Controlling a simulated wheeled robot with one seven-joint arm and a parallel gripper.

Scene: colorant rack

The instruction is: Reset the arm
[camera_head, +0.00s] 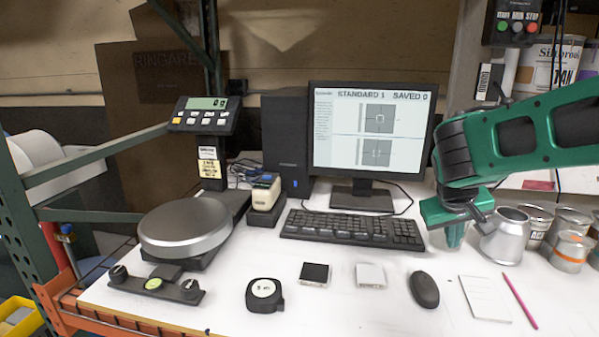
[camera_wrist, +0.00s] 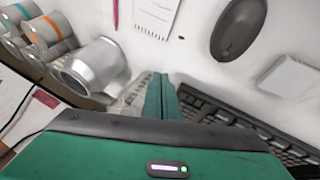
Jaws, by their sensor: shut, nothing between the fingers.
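My green arm reaches in from the right in the head view. My gripper (camera_head: 455,238) points down at the right end of the keyboard (camera_head: 352,228), beside a silver metal cup (camera_head: 505,236). In the wrist view my gripper's green fingers (camera_wrist: 161,92) are together with nothing between them. The keyboard (camera_wrist: 240,125) runs beside and partly behind the gripper there, and the metal cup (camera_wrist: 93,66) lies to the left. I cannot tell the exact height of the fingertips above the desk.
Several small cans (camera_head: 570,250) stand right of the cup. A mouse (camera_head: 424,289), notepad (camera_head: 485,297) and pink pencil (camera_head: 519,300) lie in front. A monitor (camera_head: 369,133) stands behind the keyboard. A scale (camera_head: 186,224) and tape measure (camera_head: 264,295) are to the left.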

